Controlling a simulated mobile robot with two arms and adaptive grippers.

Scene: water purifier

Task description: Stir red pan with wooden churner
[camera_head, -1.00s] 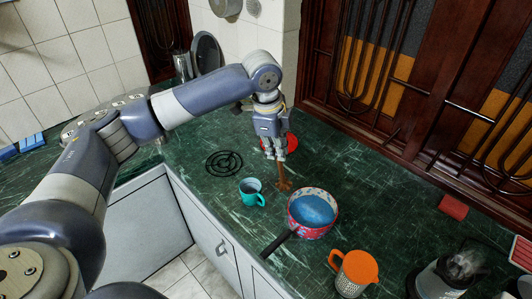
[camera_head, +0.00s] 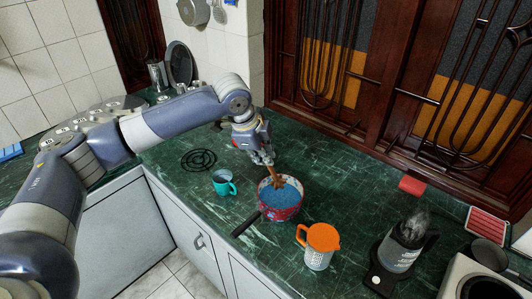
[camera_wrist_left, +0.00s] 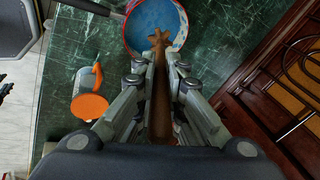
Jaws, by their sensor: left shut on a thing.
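The red pan (camera_head: 280,210) stands on the green counter with its dark handle toward the lower left. Its inside is blue, and it also shows at the top of the left wrist view (camera_wrist_left: 178,38). My left gripper (camera_head: 264,158) is at the pan's far rim, shut on the wooden churner (camera_head: 276,178). The churner's star-shaped head is over or in the pan's far side; I cannot tell whether it touches the blue inside. In the left wrist view the churner (camera_wrist_left: 160,90) runs between the fingers toward the pan. My right gripper is not in view.
A teal mug (camera_head: 223,184) stands left of the pan and an orange-lidded jug (camera_head: 319,246) to its right. A blender or kettle (camera_head: 402,250) stands at the lower right. The counter (camera_head: 340,190) behind the jug is clear.

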